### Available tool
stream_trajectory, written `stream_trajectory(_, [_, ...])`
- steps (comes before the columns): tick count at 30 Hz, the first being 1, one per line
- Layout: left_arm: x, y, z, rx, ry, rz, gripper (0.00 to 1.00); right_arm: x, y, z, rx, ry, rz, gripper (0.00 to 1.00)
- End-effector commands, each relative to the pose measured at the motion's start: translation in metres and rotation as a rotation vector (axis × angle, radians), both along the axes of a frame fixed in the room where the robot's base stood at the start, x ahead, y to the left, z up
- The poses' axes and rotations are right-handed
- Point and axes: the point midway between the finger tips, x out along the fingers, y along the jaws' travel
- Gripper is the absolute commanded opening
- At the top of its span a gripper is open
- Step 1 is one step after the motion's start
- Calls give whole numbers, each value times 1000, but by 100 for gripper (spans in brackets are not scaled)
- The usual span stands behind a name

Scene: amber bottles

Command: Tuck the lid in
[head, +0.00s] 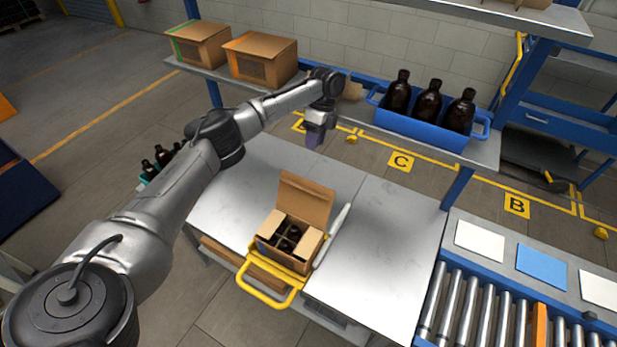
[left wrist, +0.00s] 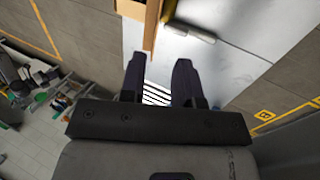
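The cardboard box (head: 310,244) stands on the metal table, with dark bottles (head: 290,236) and dividers inside. Its lid (head: 306,200) stands up at the back edge, and the top is open. My left gripper (head: 316,142) is above the far side of the table, behind the raised lid and apart from it. In the left wrist view, the two dark fingers of my left gripper (left wrist: 159,64) are spread with nothing held between them. Part of the cardboard (left wrist: 152,22) shows just beyond the fingertips there. My right gripper is in neither view.
A yellow-handled frame (head: 268,293) is at the box's front, and a white bar (head: 333,235) lies along its right. A shelf behind holds two cartons (head: 262,60) and a blue crate (head: 430,123) of bottles. A roller conveyor (head: 490,315) is at right. The table right of the box is clear.

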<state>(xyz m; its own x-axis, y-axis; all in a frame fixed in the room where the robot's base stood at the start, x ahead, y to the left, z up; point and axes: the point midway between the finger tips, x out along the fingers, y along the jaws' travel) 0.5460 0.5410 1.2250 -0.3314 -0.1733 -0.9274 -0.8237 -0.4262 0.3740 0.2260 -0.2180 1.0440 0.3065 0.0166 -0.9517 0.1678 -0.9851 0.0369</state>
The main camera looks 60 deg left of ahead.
Motion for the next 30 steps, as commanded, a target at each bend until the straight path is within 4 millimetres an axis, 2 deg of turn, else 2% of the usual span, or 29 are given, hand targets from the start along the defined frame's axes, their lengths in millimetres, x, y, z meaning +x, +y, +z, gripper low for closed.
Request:
stream_trajectory(12, [-27, -14, -70, 1, 6, -1, 30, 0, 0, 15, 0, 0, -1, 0])
stream_trajectory(18, [-36, -19, -96, 0, 5, 0, 30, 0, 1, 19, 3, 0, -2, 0])
stream_trajectory(24, [-41, -21, -111, 1, 4, 0, 30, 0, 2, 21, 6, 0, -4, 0])
stream_trajectory(30, [-42, -22, -115, 1, 1, 1, 30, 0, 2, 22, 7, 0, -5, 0])
